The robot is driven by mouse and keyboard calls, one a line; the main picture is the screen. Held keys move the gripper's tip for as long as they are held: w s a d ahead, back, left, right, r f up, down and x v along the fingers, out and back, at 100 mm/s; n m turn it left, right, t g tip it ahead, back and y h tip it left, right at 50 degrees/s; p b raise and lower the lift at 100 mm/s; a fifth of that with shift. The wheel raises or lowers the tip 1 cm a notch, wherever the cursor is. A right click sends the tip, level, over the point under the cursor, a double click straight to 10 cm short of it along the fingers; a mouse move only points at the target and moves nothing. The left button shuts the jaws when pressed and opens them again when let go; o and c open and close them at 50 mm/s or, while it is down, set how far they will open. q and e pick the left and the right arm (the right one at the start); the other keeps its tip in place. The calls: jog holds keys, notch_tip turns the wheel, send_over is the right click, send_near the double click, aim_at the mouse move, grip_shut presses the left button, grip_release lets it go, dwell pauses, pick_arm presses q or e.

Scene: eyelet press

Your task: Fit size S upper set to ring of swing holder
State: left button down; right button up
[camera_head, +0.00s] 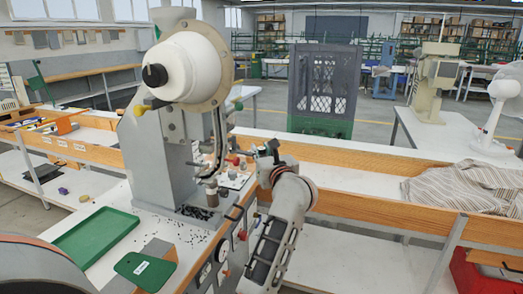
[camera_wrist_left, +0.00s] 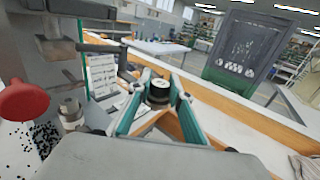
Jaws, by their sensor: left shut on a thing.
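My left gripper (camera_head: 265,161) is just right of the eyelet press (camera_head: 170,140), beside its lower tooling. In the left wrist view a metal cylindrical tool part (camera_wrist_left: 70,113) of the press is at the left, apart from the held piece. I cannot clearly make out the swing holder's ring. My right gripper is not in view.
Black eyelets (camera_wrist_left: 42,138) are scattered below the tooling. A red knob (camera_wrist_left: 22,101) sits close at the left. A striped cloth (camera_head: 465,187) lies on the right bench.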

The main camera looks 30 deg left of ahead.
aim_at(262, 149)
pick_arm(q)
jog(key=c, duration=1.8)
grip_release()
jog(key=shift+o, duration=0.2)
jog(key=shift+r+p, duration=1.8)
jog(key=shift+r, duration=0.7)
jog(key=shift+f, duration=0.1)
